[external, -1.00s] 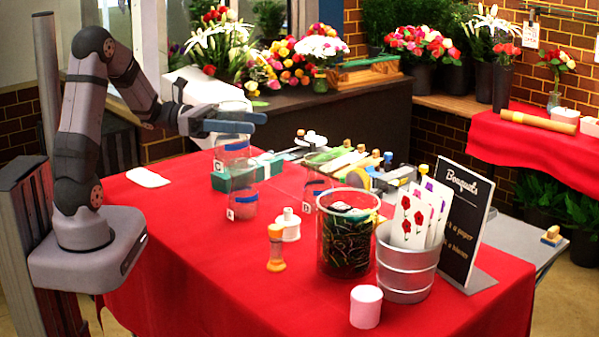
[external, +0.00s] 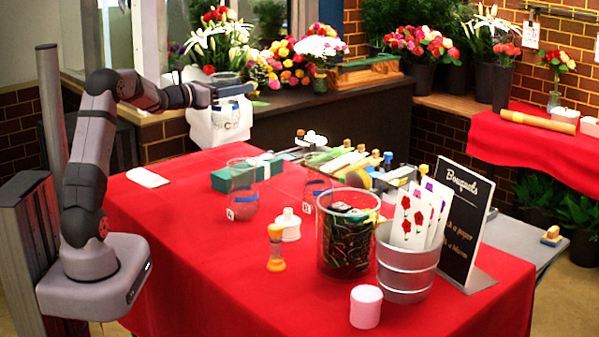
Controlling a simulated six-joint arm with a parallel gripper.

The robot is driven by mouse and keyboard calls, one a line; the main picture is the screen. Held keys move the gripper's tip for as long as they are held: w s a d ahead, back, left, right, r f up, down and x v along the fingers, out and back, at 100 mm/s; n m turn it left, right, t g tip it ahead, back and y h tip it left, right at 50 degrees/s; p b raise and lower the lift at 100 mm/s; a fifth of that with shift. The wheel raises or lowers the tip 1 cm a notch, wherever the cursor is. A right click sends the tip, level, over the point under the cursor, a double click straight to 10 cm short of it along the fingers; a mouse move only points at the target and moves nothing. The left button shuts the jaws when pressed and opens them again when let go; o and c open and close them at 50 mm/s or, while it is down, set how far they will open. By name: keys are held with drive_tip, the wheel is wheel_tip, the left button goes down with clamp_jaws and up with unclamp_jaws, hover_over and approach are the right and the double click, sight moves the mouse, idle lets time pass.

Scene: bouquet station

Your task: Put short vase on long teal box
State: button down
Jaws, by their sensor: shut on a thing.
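My gripper (external: 232,89) is shut on a clear glass vase (external: 228,113) with a small "C" tag and a blue band. The vase hangs upright in the air behind the table's far left edge, overlapping a white cloth or bag in the picture. The long teal box (external: 228,181) lies on the red table below and to the right of it, with a pale ribbon on top. A clear vase (external: 241,205) tagged "A" stands in front of the box and hides part of it. Another clear vase (external: 316,188) stands to the right, partly behind a glass container.
A white cloth (external: 148,178) lies at the table's left. An hourglass-like object (external: 275,250), a white bottle (external: 289,226), a large glass container (external: 338,262) and a metal bucket (external: 398,278) stand nearer. The front left tabletop is clear.

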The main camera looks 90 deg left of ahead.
wheel_tip(320, 180, down, 14)
drive_tip(key=s+a+n+g+y+p, duration=0.1)
drive_tip(key=s+a+p, duration=0.1)
drive_tip(key=shift+a, duration=0.35)
idle(0.9)
drive_tip(key=shift+f, duration=0.25)
drive_tip(key=c, duration=1)
unclamp_jaws()
drive_tip(key=shift+f, duration=0.1)
drive_tip(key=shift+c, duration=0.2)
drive_tip(key=shift+o, duration=1.4)
